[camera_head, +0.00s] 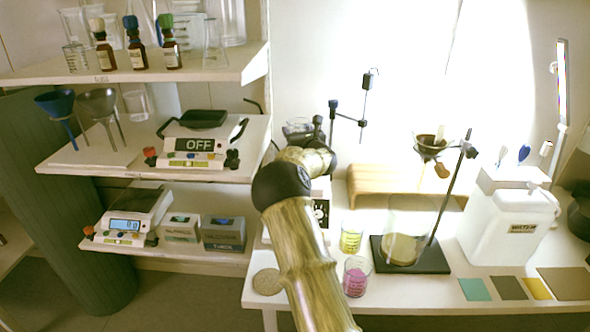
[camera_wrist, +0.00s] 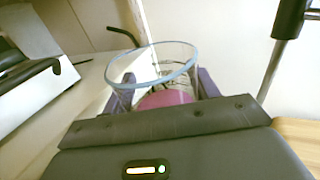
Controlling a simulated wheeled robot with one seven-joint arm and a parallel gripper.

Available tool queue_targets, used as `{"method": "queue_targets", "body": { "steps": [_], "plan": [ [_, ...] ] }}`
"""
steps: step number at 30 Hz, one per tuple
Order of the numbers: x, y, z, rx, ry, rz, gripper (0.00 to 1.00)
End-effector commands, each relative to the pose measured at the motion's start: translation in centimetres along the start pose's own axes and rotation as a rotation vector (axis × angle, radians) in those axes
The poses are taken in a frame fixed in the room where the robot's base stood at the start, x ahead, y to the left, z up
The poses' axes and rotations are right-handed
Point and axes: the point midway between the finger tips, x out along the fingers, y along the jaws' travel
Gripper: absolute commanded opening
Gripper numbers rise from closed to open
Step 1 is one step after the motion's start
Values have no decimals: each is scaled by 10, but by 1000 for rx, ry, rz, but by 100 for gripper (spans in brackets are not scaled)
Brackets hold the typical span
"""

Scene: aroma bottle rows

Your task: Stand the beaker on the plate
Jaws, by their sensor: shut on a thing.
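My gripper (camera_wrist: 165,88) is shut on a clear glass beaker (camera_wrist: 152,64), with one finger on each side of it. The beaker has a pale blue rim, and pink shows low in it; whether that is its contents cannot be told. In the head view my arm hides most of my gripper and the held beaker. A round beige plate (camera_head: 268,282) lies bare at the table's front left corner. A boxy device with a knob (camera_head: 320,212) is partly hidden behind my arm. Which of these the task calls the plate is unclear.
Beakers with pink (camera_head: 355,278) and yellow (camera_head: 351,236) contents stand near my arm. A ring stand on a black base (camera_head: 436,262), a white canister (camera_head: 510,225) and a wooden bench (camera_head: 395,182) fill the right.

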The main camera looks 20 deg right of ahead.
Motion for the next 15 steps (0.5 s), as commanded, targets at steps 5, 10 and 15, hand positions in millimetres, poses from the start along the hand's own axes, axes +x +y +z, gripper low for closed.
{"method": "queue_targets", "body": {
  "steps": [5,10,15],
  "plan": [
    [-1,-3,1,0,-2,-3,30],
    [-1,-3,1,0,-2,-4,30],
    [-1,-4,-12,1,0,-3,30]
  ]
}}
